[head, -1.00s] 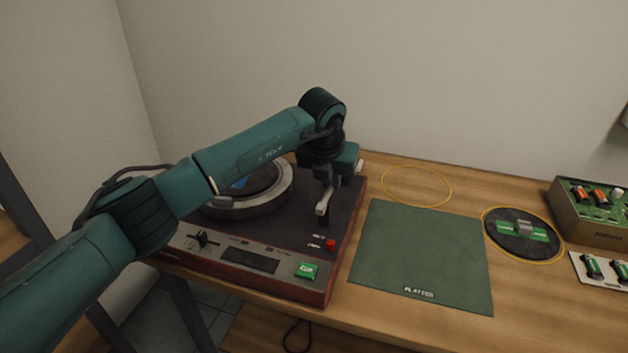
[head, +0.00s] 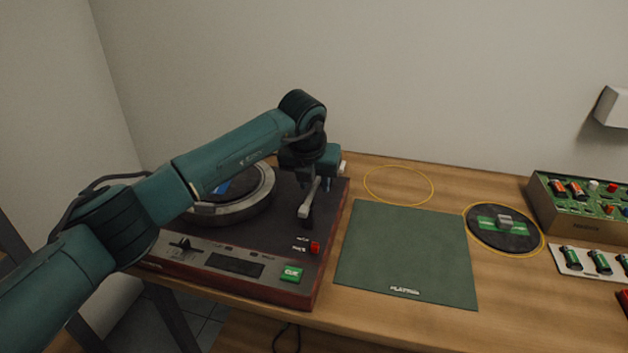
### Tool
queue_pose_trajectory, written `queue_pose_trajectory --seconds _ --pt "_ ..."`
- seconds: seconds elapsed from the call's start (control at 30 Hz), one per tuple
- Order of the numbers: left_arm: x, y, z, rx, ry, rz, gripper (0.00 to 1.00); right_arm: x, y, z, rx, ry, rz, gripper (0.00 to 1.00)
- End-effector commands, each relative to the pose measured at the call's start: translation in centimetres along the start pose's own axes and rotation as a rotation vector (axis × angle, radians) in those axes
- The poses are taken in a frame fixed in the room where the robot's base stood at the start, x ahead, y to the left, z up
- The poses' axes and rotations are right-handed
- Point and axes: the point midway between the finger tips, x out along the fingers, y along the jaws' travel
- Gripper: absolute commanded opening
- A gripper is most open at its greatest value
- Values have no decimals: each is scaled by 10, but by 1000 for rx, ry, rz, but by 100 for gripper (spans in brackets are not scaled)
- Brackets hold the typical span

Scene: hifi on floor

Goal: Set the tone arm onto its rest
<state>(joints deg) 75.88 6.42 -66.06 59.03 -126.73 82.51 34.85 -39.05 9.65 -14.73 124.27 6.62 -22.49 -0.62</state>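The turntable (head: 225,262), with a dark top and red sides, stands at the left of the bench. Its grey tone arm (head: 306,207) shows near the right side of the deck, its front end pointing toward the front controls. My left gripper (head: 318,181) points down over the rear right of the deck, at the back part of the tone arm. My wrist hides that part of the tone arm, and I cannot make out whether the fingers are closed on it. A dark shape lies just under the tone arm's front end; I cannot tell if it is the rest. My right gripper is out of view.
The round platter (head: 238,207) is partly behind my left arm. A green cue button (head: 291,274) and red button (head: 314,247) sit at the deck's front right. A green mat (head: 408,250), a dark disc (head: 504,240) and a parts box (head: 552,217) lie to the right.

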Motion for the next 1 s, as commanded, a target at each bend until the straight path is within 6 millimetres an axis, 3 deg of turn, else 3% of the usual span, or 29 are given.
queue_pose_trajectory --seconds 0.17,0.6,0.8,1.0 --pt "-23 1 1 1 -5 1 34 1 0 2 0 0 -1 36" --pt "-113 0 1 1 -5 0 34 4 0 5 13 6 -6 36" --pt "-129 0 0 0 -3 -1 34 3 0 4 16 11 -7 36" --pt "-131 0 0 -1 -1 0 34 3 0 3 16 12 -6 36"
